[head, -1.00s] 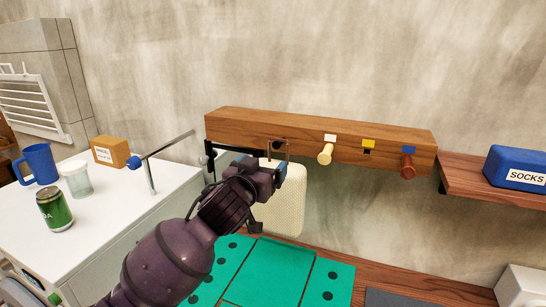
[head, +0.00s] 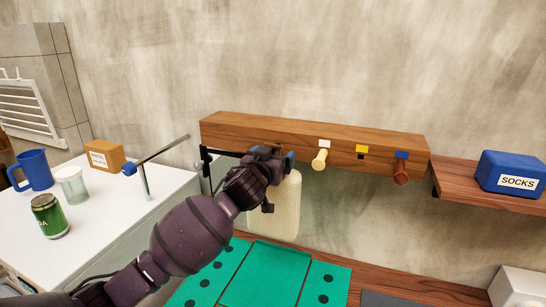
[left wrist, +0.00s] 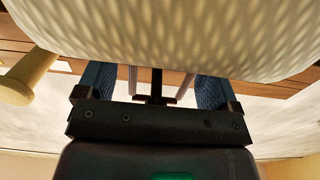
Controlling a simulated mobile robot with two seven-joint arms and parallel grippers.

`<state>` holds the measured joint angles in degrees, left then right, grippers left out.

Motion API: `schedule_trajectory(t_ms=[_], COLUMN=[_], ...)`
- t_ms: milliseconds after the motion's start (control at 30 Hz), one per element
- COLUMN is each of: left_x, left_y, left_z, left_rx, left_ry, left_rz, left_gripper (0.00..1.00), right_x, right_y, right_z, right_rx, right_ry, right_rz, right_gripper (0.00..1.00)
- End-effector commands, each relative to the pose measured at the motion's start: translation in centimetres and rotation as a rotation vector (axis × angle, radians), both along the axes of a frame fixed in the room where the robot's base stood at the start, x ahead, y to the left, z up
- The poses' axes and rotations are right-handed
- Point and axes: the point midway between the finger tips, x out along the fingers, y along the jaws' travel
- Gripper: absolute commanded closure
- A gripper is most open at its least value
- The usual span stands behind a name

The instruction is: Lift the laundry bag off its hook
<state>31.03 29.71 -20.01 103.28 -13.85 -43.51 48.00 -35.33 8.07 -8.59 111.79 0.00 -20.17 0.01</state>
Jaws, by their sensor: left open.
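The laundry bag (head: 285,208) is cream and dimpled, hanging under the left part of the wooden rail (head: 240,128). In the left wrist view the bag (left wrist: 170,35) fills the top. My left gripper (head: 283,159) is in front of the rail, just above the bag's body. The wrist view shows its blue finger pads (left wrist: 153,85) open. Two thin strap strands (left wrist: 132,78) and a dark hook-like piece show between the pads, with gaps to either side. In the head view my gripper hides the hook and the straps. My right gripper is not in view.
A cream peg (head: 319,160) and a brown peg (head: 401,173) stick out to the right. A shelf holds a blue socks box (head: 512,174). At left, a white counter (head: 110,215) carries a blue mug, a glass, a green can and an orange-brown box.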

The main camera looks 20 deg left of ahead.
Motion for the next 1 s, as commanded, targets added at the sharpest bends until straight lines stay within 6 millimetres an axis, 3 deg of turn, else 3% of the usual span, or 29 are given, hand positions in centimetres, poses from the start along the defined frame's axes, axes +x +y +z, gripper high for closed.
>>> schedule_trajectory(t_ms=[67,467,1000], left_x=[0.0,0.0,-0.1], left_y=[0.0,0.0,0.0], left_z=[0.0,0.0,1.1], left_rx=[0.0,0.0,0.0], left_ry=[0.0,0.0,-0.003], left_rz=[0.0,0.0,-0.001], left_gripper=[0.14,0.75,0.76], right_x=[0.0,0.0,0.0], right_y=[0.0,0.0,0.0], right_z=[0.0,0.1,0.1], right_rx=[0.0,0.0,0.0], right_ry=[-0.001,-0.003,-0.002], right_rz=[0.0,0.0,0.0], right_gripper=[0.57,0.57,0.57])
